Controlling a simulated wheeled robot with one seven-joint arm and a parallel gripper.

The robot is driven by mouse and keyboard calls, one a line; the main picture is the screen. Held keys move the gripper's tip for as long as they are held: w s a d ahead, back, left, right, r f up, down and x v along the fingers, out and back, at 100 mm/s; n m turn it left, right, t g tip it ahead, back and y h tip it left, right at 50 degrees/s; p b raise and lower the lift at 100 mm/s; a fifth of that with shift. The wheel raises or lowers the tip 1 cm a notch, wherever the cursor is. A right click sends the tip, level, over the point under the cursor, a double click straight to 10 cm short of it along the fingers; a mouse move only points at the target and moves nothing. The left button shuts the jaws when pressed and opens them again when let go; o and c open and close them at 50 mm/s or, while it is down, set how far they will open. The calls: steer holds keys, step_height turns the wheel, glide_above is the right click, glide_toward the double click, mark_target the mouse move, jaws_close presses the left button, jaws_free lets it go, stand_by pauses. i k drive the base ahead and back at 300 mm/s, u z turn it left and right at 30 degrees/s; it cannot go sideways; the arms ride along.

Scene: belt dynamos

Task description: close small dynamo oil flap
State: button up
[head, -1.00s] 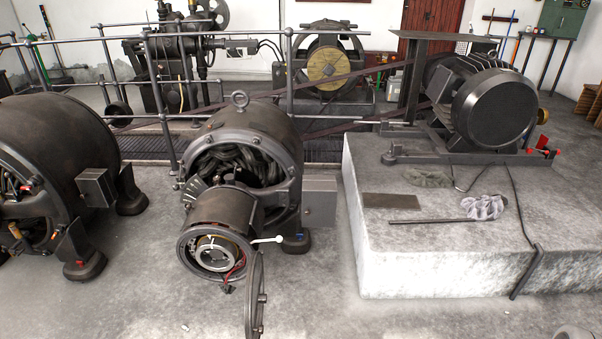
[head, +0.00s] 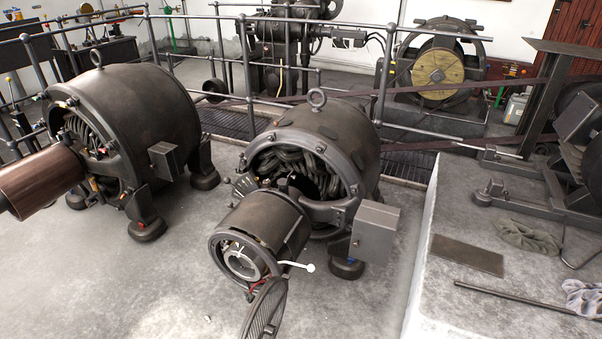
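A dark dynamo (head: 318,125) with a lifting ring on top stands in the middle of the head view. Its open front shows coiled windings (head: 292,168) and a round-ended cylinder (head: 262,232) sticking out. A round ribbed cover (head: 265,310) hangs swung open below the cylinder's end, cut off by the bottom edge. A white lever with a ball end (head: 310,267) sticks out to the right. A second dynamo (head: 140,105) stands to the left, with a copper-brown cylinder (head: 42,180) at its front. I cannot pick out a small oil flap for certain. My gripper is not in view.
A pale stone plinth (head: 430,310) on the right bears a flat plate (head: 467,254), a rod (head: 520,297) and a cloth (head: 584,298). Metal railings (head: 383,80) run behind the dynamos. The grey floor (head: 180,285) at the front left is mostly clear.

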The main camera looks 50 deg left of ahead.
mark_target(290, 176)
steer(key=u, duration=0.5)
steer(key=i, duration=0.95)
steer(key=u, duration=1.55)
steer(key=i, duration=0.45)
steer(key=u, duration=0.4)
